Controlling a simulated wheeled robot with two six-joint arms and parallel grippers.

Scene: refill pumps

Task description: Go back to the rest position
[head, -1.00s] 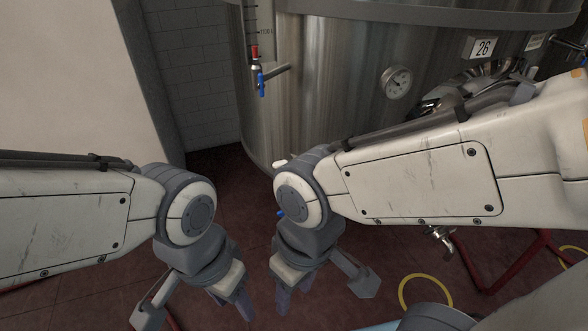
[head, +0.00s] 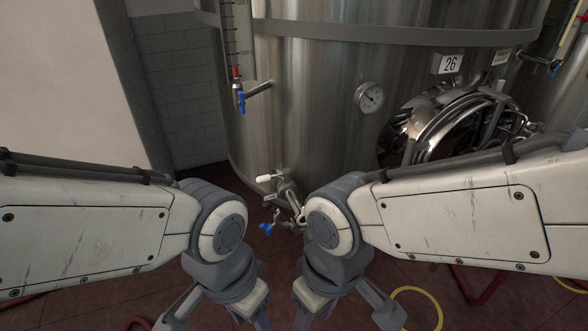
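My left gripper (head: 220,312) hangs at the bottom of the head view, left of centre, pointing down. My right gripper (head: 340,312) hangs beside it, right of centre. The fingertips of both are partly cut off by the lower edge. One finger of each is splayed outward, apart from the inner one, so both look open. Nothing shows between the fingers of either gripper. Both are in front of a large steel tank (head: 310,110) and touch nothing that I can see.
A valve with a blue handle (head: 266,229) sticks out low on the tank, behind my wrists. A gauge (head: 369,97), a number 26 plate (head: 450,63) and a round manway (head: 455,125) are on the tank. A yellow hose (head: 437,300) and red hose (head: 490,287) lie on the floor.

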